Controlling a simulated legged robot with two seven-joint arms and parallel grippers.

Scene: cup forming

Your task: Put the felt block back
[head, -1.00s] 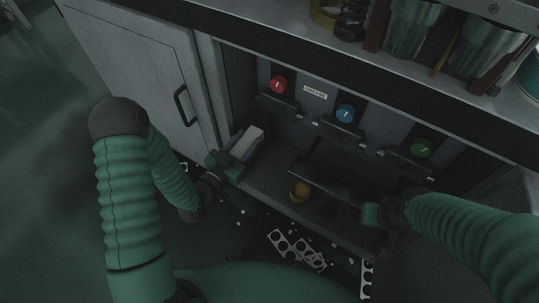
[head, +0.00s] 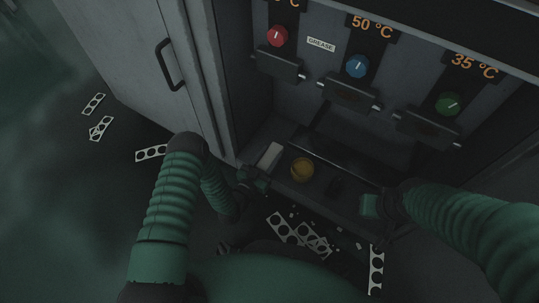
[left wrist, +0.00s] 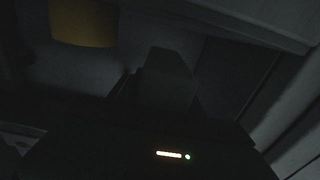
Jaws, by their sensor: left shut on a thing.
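The pale felt block (head: 270,155) is at the left end of the low dark ledge, left of a round yellow pot (head: 301,169). My left gripper (head: 256,176) is shut on its near end. Whether the block's underside touches the ledge cannot be told. In the left wrist view the block (left wrist: 167,82) is a dark upright shape above my gripper body, with the yellow pot (left wrist: 82,22) at upper left.
Red (head: 277,36), blue (head: 356,66) and green (head: 448,104) knobs sit above small flaps on the back panel, with a GREASE label (head: 321,44). A cabinet door (head: 140,70) stands at left. Punched strips (head: 290,229) and scraps litter the floor.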

